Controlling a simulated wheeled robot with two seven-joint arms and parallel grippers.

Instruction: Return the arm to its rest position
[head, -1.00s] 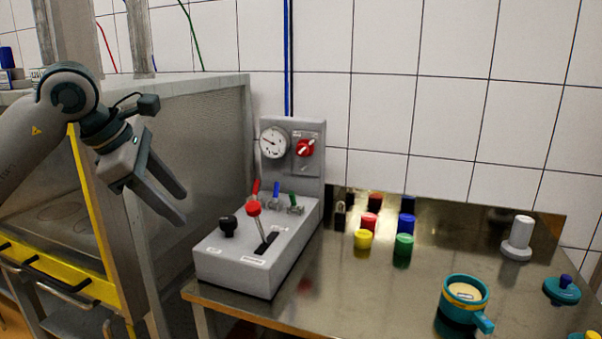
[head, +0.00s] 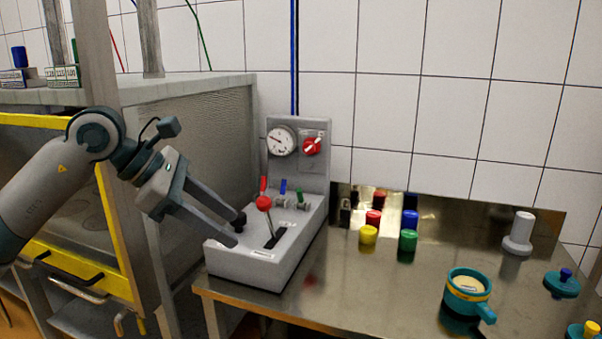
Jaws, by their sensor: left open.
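My left arm comes in from the left, in front of the grey cabinet. My left gripper (head: 236,230) is open, with nothing seen between its fingers. Its fingertips reach the left front of the grey control box (head: 243,265) in the picture, by the black knob. I cannot tell whether they touch it. The red-balled lever (head: 264,203) stands in its slot just right of the fingertips, apart from them. The black knob (head: 239,218) is partly hidden by the upper finger. My right gripper is not in view.
The control box's back panel has a gauge (head: 282,141) and a red rotary switch (head: 312,146). The table's front middle is clear.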

